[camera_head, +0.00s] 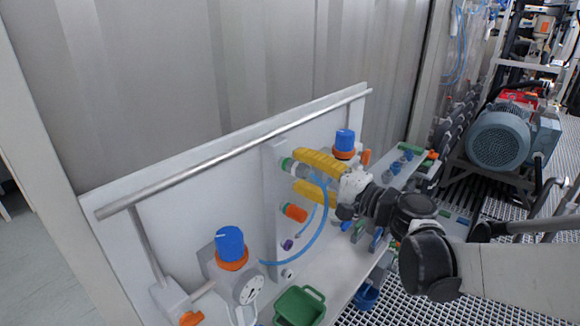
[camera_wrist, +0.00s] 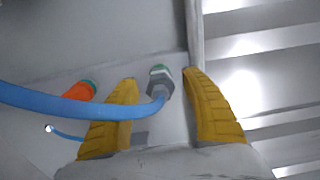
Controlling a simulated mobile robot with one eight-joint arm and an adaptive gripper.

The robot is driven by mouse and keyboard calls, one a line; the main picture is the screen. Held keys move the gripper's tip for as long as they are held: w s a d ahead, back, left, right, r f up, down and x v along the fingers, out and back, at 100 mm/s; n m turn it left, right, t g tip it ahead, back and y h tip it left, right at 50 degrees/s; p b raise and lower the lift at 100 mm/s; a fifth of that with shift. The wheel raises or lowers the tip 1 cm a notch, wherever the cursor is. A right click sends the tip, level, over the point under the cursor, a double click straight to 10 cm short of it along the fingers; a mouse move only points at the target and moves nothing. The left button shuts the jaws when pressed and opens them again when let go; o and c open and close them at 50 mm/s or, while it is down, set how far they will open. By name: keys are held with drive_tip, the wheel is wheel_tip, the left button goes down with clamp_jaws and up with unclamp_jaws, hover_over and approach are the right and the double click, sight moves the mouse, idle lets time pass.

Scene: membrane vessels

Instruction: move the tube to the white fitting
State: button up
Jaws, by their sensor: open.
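My gripper (camera_head: 297,169) is open, with its yellow fingers above and below a grey fitting with a green ring (camera_head: 300,170) on the white panel. In the wrist view my gripper (camera_wrist: 159,77) has that fitting (camera_wrist: 160,80) between its fingertips, with a gap on both sides. The blue tube (camera_head: 325,220) ends at this fitting and loops down to the lower left. In the wrist view the tube (camera_wrist: 50,101) crosses in front of the left finger. A small white round fitting (camera_head: 288,273) sits low on the panel; I cannot tell whether it is the task's one.
An orange fitting (camera_head: 294,212) and a purple one (camera_head: 287,244) sit below the gripper. Blue-capped valves (camera_head: 230,243) (camera_head: 344,141) flank the area. A metal rail (camera_head: 230,153) runs above. A green bin (camera_head: 299,307) stands at the front.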

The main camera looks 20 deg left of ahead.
sight(311, 175)
drive_tip(key=shift+w+a, duration=0.25)
drive_tip(key=shift+a, duration=0.35)
drive_tip(key=shift+c, duration=0.5)
idle(0.5)
clamp_jaws()
drive_tip(key=shift+s+d, duration=0.1)
drive_tip(key=shift+d, duration=0.1)
drive_tip(key=shift+v, duration=2.8)
